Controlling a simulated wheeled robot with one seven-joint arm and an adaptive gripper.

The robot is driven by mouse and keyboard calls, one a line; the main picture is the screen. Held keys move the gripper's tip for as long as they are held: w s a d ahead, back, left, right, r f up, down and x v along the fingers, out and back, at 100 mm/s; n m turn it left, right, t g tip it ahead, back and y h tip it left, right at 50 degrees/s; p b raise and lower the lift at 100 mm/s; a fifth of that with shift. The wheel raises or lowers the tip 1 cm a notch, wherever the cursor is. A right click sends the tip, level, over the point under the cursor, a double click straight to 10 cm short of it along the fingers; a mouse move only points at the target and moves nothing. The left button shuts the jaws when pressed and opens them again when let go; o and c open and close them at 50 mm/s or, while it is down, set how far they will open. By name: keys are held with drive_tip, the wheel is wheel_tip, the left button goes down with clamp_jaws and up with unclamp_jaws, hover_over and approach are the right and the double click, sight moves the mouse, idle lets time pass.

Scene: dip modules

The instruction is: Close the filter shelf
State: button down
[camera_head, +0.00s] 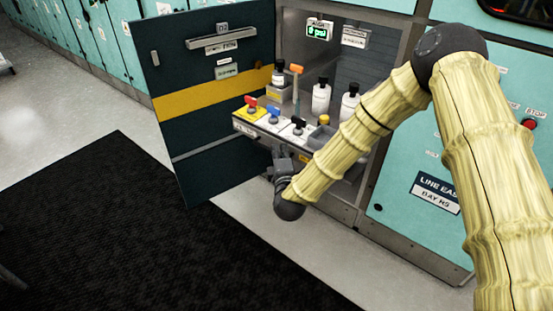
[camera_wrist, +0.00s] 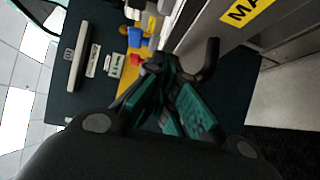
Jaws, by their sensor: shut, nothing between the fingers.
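The filter shelf (camera_head: 262,137) juts out of the open cabinet at the centre of the head view. It carries bottles and coloured knobs or valves. In the wrist view its front side, with a yellow label (camera_wrist: 245,12), runs across the top right. A dark hooked handle (camera_wrist: 211,62) stands out from it. My gripper (camera_head: 280,153) is at the shelf's front edge, just below it in the head view. In the wrist view my gripper (camera_wrist: 165,82) is shut and empty, its fingertips close to the handle. I cannot tell whether they touch. My forearm hides the shelf's right part.
The dark cabinet door (camera_head: 205,95) with a yellow stripe stands wide open left of the shelf. White bottles (camera_head: 321,98) and an orange-topped lever (camera_head: 296,78) stand on the shelf. Teal cabinets line the back. A black mat (camera_head: 130,230) lies on clear floor in front.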

drive_tip(key=shift+w+d, duration=0.65)
drive_tip(key=shift+w, duration=0.2)
drive_tip(key=shift+w, duration=0.1)
